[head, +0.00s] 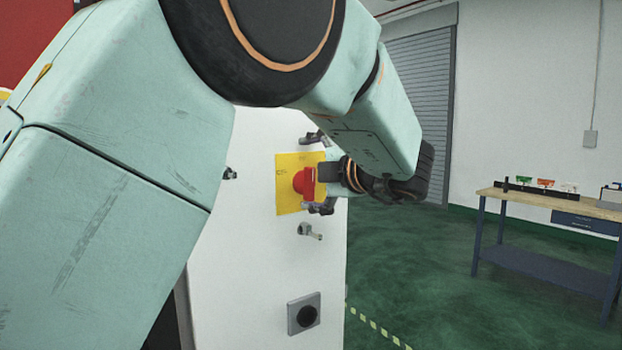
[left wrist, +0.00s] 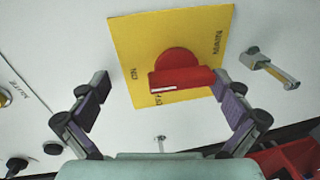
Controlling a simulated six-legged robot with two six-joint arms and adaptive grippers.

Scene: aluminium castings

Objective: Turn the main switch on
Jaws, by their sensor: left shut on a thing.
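The main switch is a red rotary handle (head: 303,181) on a square yellow plate (head: 287,199), on the front of a white cabinet (head: 250,265). In the left wrist view the red handle (left wrist: 183,80) is a bar lying nearly level across the picture, on a round red base. My right gripper is out of view.
A small key-like lever (head: 310,231) sits just below the switch, and a grey square socket (head: 303,313) is lower down. A workbench (head: 550,200) with small coloured items stands at the right. The green floor between is clear. A grey shutter (head: 420,90) is behind.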

